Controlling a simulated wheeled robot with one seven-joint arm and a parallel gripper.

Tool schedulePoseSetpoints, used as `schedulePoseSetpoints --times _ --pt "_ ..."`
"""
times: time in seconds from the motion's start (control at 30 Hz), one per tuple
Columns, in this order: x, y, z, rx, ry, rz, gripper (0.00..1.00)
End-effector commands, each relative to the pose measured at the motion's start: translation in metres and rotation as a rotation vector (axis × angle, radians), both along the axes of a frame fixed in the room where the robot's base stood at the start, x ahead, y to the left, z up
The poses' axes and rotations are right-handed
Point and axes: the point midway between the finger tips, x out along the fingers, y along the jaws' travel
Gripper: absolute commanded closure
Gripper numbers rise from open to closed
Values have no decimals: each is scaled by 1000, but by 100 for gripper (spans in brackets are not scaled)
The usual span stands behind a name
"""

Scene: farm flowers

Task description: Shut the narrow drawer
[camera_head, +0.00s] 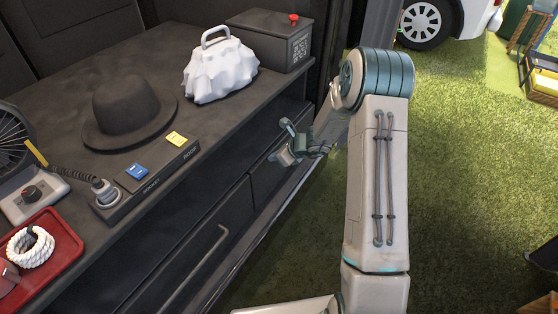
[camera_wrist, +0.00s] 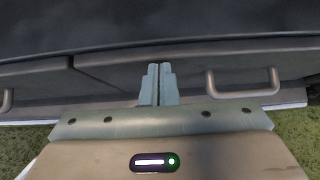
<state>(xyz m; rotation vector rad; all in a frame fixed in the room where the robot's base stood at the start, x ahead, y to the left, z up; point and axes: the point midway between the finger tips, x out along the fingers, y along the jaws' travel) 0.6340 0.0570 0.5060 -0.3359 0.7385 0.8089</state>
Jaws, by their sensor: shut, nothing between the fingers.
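My gripper (camera_head: 283,156) is shut and empty, at the front of the dark cabinet. In the wrist view its two fingertips (camera_wrist: 159,70) are pressed together and point at the front of the narrow drawer (camera_wrist: 195,68). They are left of that drawer's bar handle (camera_wrist: 243,88) and not around it. Contact between fingertips and drawer cannot be told. In the head view my gripper and arm partly hide the narrow drawer (camera_head: 264,183). How far it stands out is unclear.
A wider drawer with a long handle (camera_head: 196,268) adjoins on the near side. The cabinet top holds a black hat (camera_head: 128,108), a white cloth-covered item (camera_head: 220,72), a dark box (camera_head: 270,42) and a red tray (camera_head: 62,262). Open grass (camera_head: 470,170) lies right.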

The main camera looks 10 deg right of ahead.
Motion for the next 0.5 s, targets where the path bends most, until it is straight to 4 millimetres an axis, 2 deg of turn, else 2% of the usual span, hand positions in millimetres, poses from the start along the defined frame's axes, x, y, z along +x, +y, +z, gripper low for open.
schedulePoseSetpoints --times 0.5 --pt "5 13 3 7 -8 14 100"
